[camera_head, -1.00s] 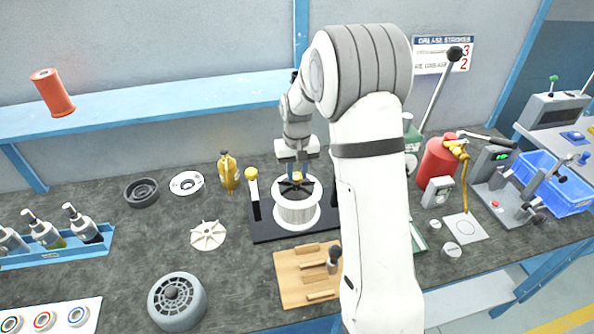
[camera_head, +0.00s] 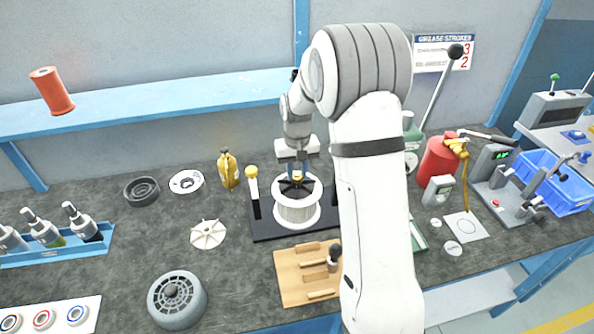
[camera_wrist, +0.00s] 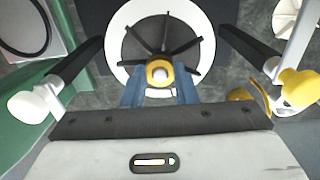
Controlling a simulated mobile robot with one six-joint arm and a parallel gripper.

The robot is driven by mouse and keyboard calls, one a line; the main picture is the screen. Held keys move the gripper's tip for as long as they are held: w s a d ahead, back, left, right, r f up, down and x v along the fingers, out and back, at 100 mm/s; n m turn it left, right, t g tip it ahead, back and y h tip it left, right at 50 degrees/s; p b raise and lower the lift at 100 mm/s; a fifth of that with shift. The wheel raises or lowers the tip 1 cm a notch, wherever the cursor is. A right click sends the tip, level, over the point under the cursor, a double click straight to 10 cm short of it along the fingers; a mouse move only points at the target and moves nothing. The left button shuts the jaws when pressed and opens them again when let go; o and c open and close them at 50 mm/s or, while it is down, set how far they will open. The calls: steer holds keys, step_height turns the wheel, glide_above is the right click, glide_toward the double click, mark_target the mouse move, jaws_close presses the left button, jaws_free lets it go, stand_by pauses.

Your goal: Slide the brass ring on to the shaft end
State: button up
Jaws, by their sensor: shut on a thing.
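In the wrist view the brass ring (camera_wrist: 151,74) sits between the blue fingertips of my gripper (camera_wrist: 160,86), which is shut on it. The light round shaft end (camera_wrist: 161,73) shows inside the ring, at the middle of a dark bladed fan wheel. I cannot tell how far the ring is around the shaft or still above it. The fan wheel lies in a white round housing (camera_wrist: 120,48). In the head view my gripper (camera_head: 297,174) points down over the housing (camera_head: 297,212), and the ring is small there between the fingers.
The housing stands on a black base (camera_head: 262,228) beside a yellow-knobbed lever (camera_head: 251,172). A wooden tool board (camera_head: 290,283) lies in front. A pale impeller (camera_head: 208,234) and a yellow bottle (camera_head: 228,168) stand left. A red cylinder (camera_head: 437,160) stands right.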

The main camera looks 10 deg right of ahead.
steer(key=shift+f, duration=0.1)
steer(key=o, duration=1.1)
step_height(320, 180, up, 8)
steer(key=shift+f+b, duration=0.1)
steer(key=shift+b, duration=0.5)
